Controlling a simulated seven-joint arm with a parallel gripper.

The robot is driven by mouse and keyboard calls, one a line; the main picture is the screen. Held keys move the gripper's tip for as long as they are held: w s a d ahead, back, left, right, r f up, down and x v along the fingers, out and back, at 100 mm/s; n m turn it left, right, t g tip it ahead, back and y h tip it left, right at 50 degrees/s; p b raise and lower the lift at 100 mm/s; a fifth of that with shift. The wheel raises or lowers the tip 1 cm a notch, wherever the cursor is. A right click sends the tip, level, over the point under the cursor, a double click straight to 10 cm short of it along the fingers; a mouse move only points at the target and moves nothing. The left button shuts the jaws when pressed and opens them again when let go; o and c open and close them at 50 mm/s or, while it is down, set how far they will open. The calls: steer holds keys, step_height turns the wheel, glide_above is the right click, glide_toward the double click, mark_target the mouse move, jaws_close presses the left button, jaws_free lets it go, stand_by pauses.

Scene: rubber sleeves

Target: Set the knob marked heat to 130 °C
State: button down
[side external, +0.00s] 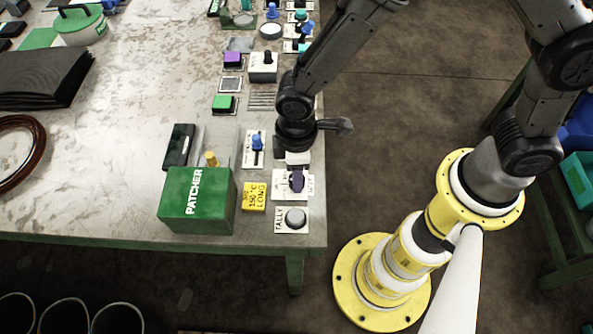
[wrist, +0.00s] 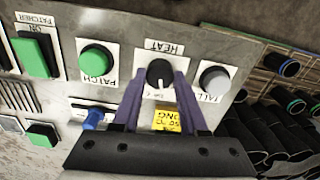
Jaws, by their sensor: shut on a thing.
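The heat knob (wrist: 159,72) is round and black with a white pointer line, on a white plate marked HEAT, which reads upside down in the wrist view. The pointer line points toward the bottom of that view, away from the word HEAT. The scale marks are too small or covered to read. My gripper (wrist: 161,75) has its two purple fingers on either side of the knob, shut on it. In the side view my gripper (side external: 297,182) is down at the heat plate (side external: 280,181), and the knob is hidden by the fingers.
A yellow note (side external: 254,197) reading 150 °C LONG lies beside the plate. Close by are the grey TALLY button (side external: 295,218), a blue lever (side external: 257,143), a green PATCHER box (side external: 198,205) and the green PATCH button (wrist: 96,60). The table edge is just right of the plate.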

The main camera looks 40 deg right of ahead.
steer(key=n, duration=0.4)
steer(key=shift+r+n, duration=0.1)
steer(key=shift+n, duration=2.1)
steer(key=shift+c, duration=2.2)
jaws_free()
step_height(320, 180, up, 14)
